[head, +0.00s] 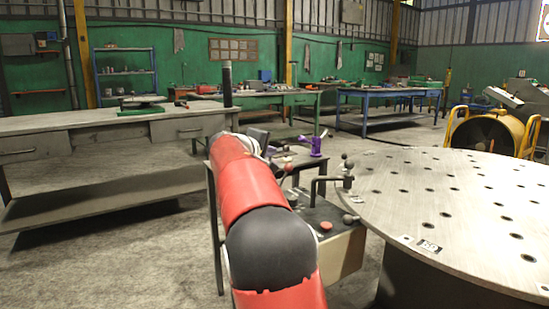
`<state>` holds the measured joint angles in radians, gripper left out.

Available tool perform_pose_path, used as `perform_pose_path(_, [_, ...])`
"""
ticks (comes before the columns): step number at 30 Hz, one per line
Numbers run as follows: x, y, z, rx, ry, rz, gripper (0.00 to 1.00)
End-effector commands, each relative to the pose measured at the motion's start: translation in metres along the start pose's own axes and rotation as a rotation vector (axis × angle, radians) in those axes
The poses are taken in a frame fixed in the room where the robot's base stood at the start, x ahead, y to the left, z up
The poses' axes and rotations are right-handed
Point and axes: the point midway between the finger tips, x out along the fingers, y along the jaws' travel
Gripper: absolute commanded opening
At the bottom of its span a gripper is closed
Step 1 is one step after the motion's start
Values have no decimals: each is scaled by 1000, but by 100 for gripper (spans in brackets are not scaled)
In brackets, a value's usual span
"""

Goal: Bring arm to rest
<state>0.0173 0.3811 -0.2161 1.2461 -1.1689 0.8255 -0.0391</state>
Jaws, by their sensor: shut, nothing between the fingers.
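My red arm with a black joint cover reaches up from the bottom middle of the head view, in front of a small dark machine stand. My gripper cannot be made out; the far end of the arm is hidden behind its own links. No object of the task is named.
A round metal table (452,205) with many holes stands close on the right. The small stand (342,252) with knobs and a bent handle is beside my arm. A purple fixture (313,145) sits behind it. A long workbench (100,122) is at left; floor (110,260) there is clear.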

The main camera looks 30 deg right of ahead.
Motion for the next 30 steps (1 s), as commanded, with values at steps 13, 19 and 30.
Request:
perform_pose_path(13, [-4,1,0,0,0,0,0])
perform_pose_path(19, [-6,1,2,8,1,-9,0])
perform_pose_path(30, [-123,-68,94,287,26,-427,0])
